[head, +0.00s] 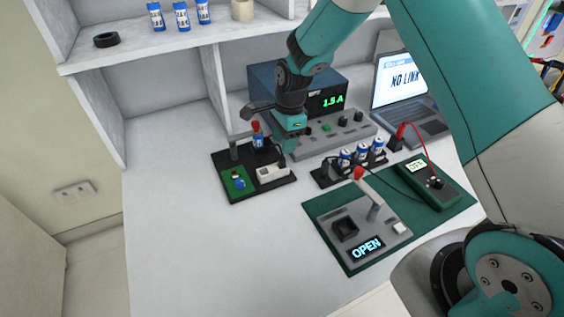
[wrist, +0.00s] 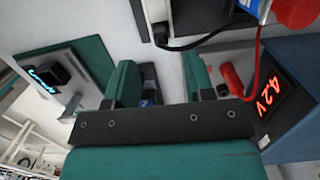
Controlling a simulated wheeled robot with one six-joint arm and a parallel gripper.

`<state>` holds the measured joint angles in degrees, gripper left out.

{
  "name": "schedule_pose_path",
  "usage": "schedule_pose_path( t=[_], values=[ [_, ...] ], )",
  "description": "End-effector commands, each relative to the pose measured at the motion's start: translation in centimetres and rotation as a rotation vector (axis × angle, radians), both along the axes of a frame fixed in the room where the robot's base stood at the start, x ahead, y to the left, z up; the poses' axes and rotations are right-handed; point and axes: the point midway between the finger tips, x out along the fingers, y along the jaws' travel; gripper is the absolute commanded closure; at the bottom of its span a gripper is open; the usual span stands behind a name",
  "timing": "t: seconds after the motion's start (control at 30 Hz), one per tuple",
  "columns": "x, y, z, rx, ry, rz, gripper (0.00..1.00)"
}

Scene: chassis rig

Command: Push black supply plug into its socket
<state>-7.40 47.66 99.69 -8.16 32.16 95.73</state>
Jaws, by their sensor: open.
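In the wrist view, a small black plug (wrist: 161,32) with a black cable lies beyond my fingertips, beside a pale block at the top. In the head view, that pale block (head: 270,173) sits on the black base plate (head: 219,160); the plug is too small to make out there. I cannot tell whether the plug sits in the socket or apart from it. My gripper (head: 286,143) is at the right rear edge of the plate. In the wrist view, my gripper (wrist: 158,68) has its two teal fingers wide apart, with nothing held between them.
A red-knobbed lever (head: 256,127) holds a blue cell on the plate. A power supply (head: 327,101) and grey panel (head: 325,133) stand behind. A cell rack (head: 325,178), meter (head: 427,183) and tester (head: 343,228) stand right. The front-left table is clear.

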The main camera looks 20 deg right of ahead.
Motion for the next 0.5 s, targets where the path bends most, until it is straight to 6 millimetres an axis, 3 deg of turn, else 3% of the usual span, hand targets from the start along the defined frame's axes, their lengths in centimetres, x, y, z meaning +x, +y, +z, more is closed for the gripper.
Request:
schedule_pose_path(
  t=[0.3, 0.5],
  values=[
    [0.0, 0.3, -4.2, 0.000, 0.004, 0.001, 0.51],
    [0.0, 0.4, -5.2, 0.000, 0.001, 0.001, 0.51]
  ],
)
